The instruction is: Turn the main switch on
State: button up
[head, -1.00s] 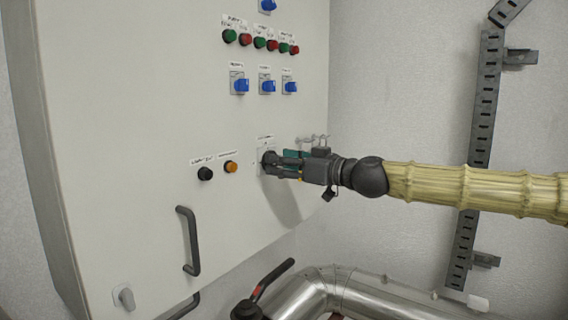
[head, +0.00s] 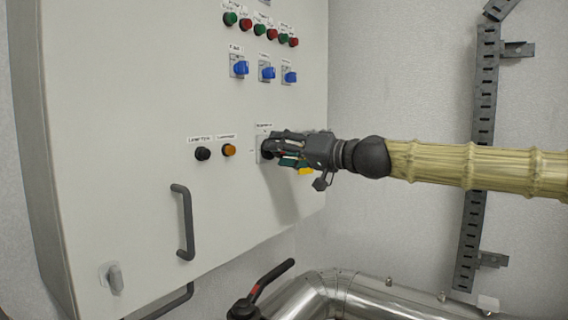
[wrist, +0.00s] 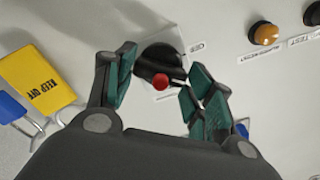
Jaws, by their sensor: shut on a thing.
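The main switch is a black rotary knob with a red round spot, in the wrist view (wrist: 158,62). It sits on a light plate on the cabinet front and is mostly hidden in the head view (head: 267,149). My gripper (head: 280,150) is at the switch, with its dark fingers around the knob. In the wrist view my gripper (wrist: 155,85) has its green-padded fingertips on either side of the knob, shut on it. The knob looks tilted in the wrist picture.
The grey cabinet (head: 120,90) carries blue switches (head: 240,68), coloured buttons, an orange button (head: 229,150), a black button (head: 203,153) and a handle (head: 186,222). A yellow KEEP OFF padlock (wrist: 38,78) hangs close beside my gripper. A silver pipe (head: 325,290) runs below.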

jog(key=m+b, duration=0.3)
jog(key=m, duration=0.2)
jog(key=shift+f+m, duration=0.1)
jog(key=shift+m, duration=0.2)
jog(key=shift+m+b, duration=0.5)
jog(key=shift+m, duration=1.7)
jog(key=o, duration=1)
jog(key=shift+d, duration=0.1)
jog(key=v, duration=1.2)
